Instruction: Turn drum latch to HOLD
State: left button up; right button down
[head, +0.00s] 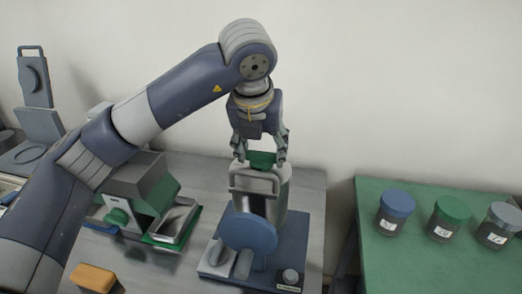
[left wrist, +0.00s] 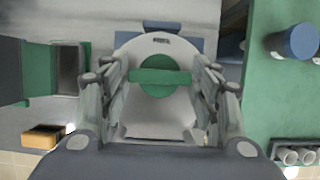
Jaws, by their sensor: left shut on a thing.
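The drum (head: 270,186) is a pale grey cylinder on a blue base (head: 302,243). Its green latch (head: 262,158), a round knob with a crossbar, is on top; it also shows in the left wrist view (left wrist: 160,77), with the bar lying level across the picture. My left gripper (head: 260,161) points down over the drum, shut on the ends of the latch bar, one finger on each side. A small dark label (left wrist: 161,41) on the drum top is too small to read. My right gripper is not in view.
A blue disc (head: 249,232) and a grey handle frame stand at the drum's front. Left are a green and grey machine (head: 143,187) and an orange block (head: 93,278). Several lidded jars stand on the green table (head: 385,258) at right. A wall is behind.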

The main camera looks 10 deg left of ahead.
pick_arm(q)
jog(key=shift+r, duration=0.1)
jog(key=o, duration=1)
jog(key=shift+o, duration=0.2)
jog(key=v, duration=1.2)
